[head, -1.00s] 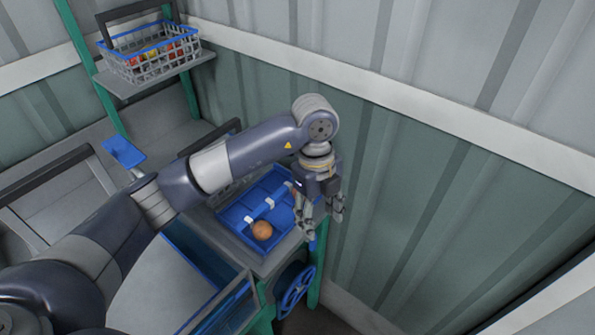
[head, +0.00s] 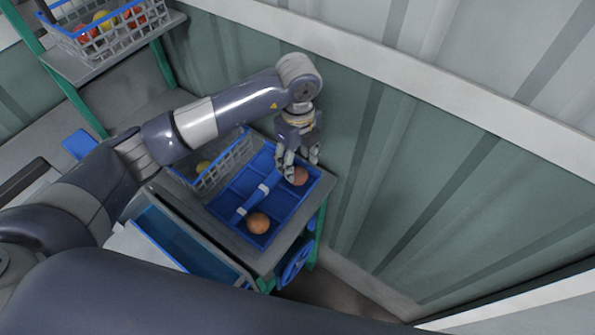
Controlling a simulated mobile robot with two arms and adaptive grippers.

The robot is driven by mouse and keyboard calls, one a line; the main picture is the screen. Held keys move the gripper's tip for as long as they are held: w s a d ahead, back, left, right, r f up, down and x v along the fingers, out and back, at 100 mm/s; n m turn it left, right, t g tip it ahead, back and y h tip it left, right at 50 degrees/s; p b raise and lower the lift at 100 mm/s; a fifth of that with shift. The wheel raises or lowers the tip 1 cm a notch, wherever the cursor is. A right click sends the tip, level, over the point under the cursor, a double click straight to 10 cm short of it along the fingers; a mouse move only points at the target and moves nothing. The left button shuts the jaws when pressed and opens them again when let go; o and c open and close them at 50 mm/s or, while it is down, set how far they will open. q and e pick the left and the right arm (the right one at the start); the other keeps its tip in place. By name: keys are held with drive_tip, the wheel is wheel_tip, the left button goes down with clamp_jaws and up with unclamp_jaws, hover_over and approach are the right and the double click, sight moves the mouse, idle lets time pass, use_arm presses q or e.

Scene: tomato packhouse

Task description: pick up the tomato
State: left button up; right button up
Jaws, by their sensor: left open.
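A blue divided tray (head: 237,186) lies on a grey table. An orange tomato (head: 258,223) rests in its near part. A redder tomato (head: 299,177) lies in its right part, just below my left gripper (head: 298,166). The left gripper points down and is open, its fingers over or beside the redder tomato and partly covering it. I cannot tell whether they touch it. My right gripper is not in view.
A basket of red and yellow produce (head: 112,30) sits on a shelf at the upper left. A corrugated wall (head: 420,170) closes the right side. A blue handwheel (head: 294,262) is below the table.

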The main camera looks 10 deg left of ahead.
sight(297, 169)
use_arm(q)
wheel_tip(297, 169, down, 4)
drive_tip(key=shift+a+r+p, duration=0.1)
drive_tip(key=shift+r+p, duration=0.1)
drive_tip(key=shift+p, duration=0.7)
drive_tip(key=shift+f, duration=0.6)
drive_tip(key=shift+w, duration=0.1)
drive_tip(key=c, duration=0.5)
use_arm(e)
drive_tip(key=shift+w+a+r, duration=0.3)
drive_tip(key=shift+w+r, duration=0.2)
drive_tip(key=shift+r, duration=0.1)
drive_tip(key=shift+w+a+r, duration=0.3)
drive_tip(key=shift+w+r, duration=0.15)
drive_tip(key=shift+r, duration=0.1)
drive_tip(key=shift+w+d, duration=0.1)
